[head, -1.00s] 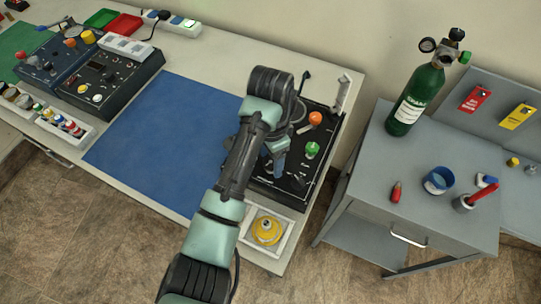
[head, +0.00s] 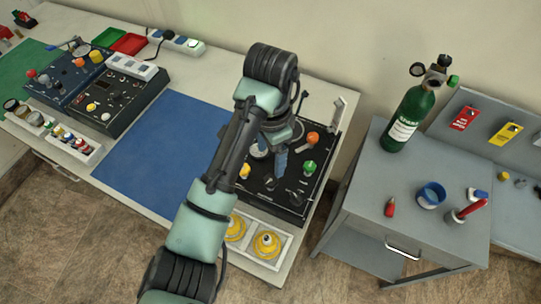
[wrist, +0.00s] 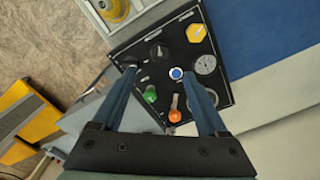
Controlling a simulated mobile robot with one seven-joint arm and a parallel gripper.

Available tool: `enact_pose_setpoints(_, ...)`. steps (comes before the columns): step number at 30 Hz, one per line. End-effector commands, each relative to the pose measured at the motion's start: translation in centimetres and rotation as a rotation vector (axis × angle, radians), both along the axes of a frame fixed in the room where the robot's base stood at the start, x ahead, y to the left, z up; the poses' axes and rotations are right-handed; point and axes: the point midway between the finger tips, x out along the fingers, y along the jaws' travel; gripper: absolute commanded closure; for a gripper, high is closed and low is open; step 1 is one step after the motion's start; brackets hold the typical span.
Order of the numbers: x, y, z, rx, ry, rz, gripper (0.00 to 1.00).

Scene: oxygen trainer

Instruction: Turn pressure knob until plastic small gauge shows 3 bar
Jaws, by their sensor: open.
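A black trainer panel (head: 318,186) carries a yellow knob (head: 244,172), an orange knob (head: 312,138), a green knob (head: 309,167) and dark knobs. In the wrist view, the yellow knob (wrist: 196,33), green knob (wrist: 150,93), orange knob (wrist: 175,115), a blue button (wrist: 176,73) and a round gauge (wrist: 205,65) show. I cannot tell which knob sets pressure or read the gauge. My gripper (wrist: 160,71) is open and empty, its fingers spread over the panel's middle. In the head view my gripper (head: 280,168) hides part of the panel.
A white tray (head: 284,251) with yellow round parts lies in front of the panel. The blue mat (head: 150,150) to the left is clear. A grey cabinet (head: 365,190) with a green cylinder (head: 408,118) stands to the right.

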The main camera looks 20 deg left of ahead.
Motion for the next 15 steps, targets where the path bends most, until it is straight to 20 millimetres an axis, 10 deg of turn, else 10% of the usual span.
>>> enact_pose_setpoints(15,0.0,0.0,2.6,0.000,0.000,0.001,0.24)
